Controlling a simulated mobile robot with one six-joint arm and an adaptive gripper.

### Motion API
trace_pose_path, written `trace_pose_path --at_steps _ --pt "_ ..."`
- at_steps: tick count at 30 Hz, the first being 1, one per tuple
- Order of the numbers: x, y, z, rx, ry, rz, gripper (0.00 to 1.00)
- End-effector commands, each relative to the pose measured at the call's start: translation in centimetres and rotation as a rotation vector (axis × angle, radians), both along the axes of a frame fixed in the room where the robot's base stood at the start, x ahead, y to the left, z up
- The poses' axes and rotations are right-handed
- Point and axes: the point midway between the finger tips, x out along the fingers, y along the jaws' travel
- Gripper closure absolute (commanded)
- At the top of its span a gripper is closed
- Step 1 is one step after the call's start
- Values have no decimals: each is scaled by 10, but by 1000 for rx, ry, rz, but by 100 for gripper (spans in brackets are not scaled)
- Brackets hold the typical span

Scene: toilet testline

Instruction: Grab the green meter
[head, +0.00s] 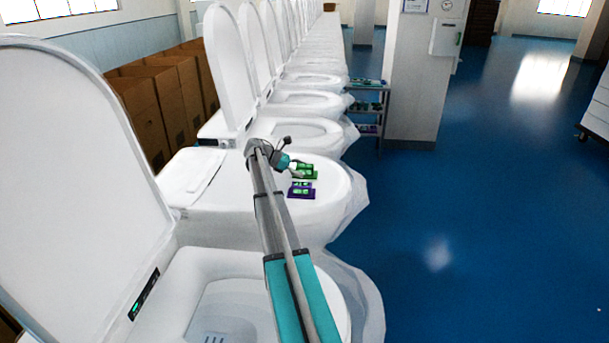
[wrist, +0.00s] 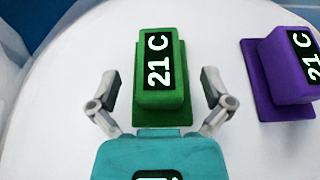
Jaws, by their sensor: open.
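The green meter (wrist: 160,72) is a green block on a flat green base with a dark display reading "21 C". It lies on the white toilet surface and also shows in the head view (head: 307,171), partly hidden by my gripper. My gripper (wrist: 160,96) is open, one finger on each side of the green meter's near part. Gaps show between the fingers and the block, and I cannot tell how high the fingertips are. In the head view my gripper (head: 296,169) is just left of the green meter.
A purple meter (wrist: 289,72) with the same kind of display lies right of the green one; it shows in the head view (head: 301,190). A row of white toilets with raised lids (head: 228,70) runs back. A shelf cart (head: 369,106) stands beyond. Blue floor (head: 470,220) is open at right.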

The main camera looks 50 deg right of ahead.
Motion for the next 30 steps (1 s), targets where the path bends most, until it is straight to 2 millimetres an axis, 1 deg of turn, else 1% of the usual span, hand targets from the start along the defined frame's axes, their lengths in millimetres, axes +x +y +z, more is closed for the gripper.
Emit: trace_pose_path --at_steps 1,6,23,24,29,30 --pt "-5 -3 -5 0 0 -1 0" --pt "-13 -10 -8 0 0 0 0" --pt "-13 -10 -8 0 0 1 0" --pt "-13 -10 -8 0 0 1 2" --pt "-13 -10 -7 0 0 2 32" --pt "-13 -10 -8 0 0 2 39"
